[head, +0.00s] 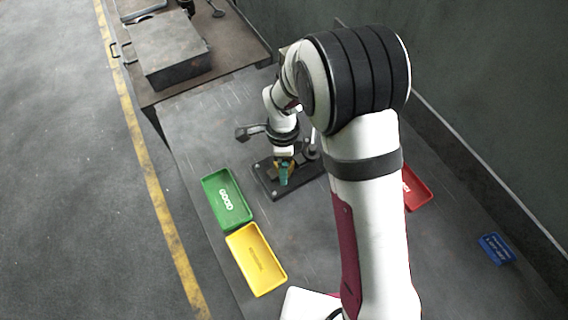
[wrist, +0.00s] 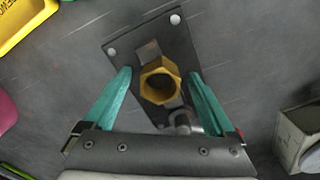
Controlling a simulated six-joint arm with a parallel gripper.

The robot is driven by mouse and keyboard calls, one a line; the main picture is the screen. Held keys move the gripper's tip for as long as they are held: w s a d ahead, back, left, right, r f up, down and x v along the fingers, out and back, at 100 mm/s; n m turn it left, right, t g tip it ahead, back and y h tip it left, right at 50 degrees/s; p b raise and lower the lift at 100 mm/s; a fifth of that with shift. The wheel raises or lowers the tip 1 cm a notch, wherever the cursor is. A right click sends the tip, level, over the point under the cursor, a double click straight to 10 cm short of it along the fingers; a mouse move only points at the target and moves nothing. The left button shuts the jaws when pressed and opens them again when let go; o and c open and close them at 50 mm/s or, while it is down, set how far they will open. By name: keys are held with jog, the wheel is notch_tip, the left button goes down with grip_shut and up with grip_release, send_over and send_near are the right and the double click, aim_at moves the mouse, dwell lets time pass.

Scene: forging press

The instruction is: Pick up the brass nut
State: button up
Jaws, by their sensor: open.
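The brass nut (wrist: 160,81) is a gold hexagonal ring with a dark hole. In the wrist view it sits on a dark bolted plate (wrist: 125,45), between my gripper's two teal fingers. My gripper (wrist: 160,85) is open, with one finger on each side of the nut and a visible gap to each. In the head view my gripper (head: 284,174) is over the black press base (head: 268,181), and it mostly hides the nut. I cannot tell the exact height of the fingers relative to the nut.
A green tray (head: 215,186) and a yellow tray (head: 243,243) lie left of the press base. A red tray (head: 418,199) is partly behind my arm, and a blue item (head: 497,249) lies far right. A grey metal box (head: 172,52) stands on the back bench.

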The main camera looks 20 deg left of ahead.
grip_shut()
dwell(0.3)
jog(key=shift+r, duration=0.1)
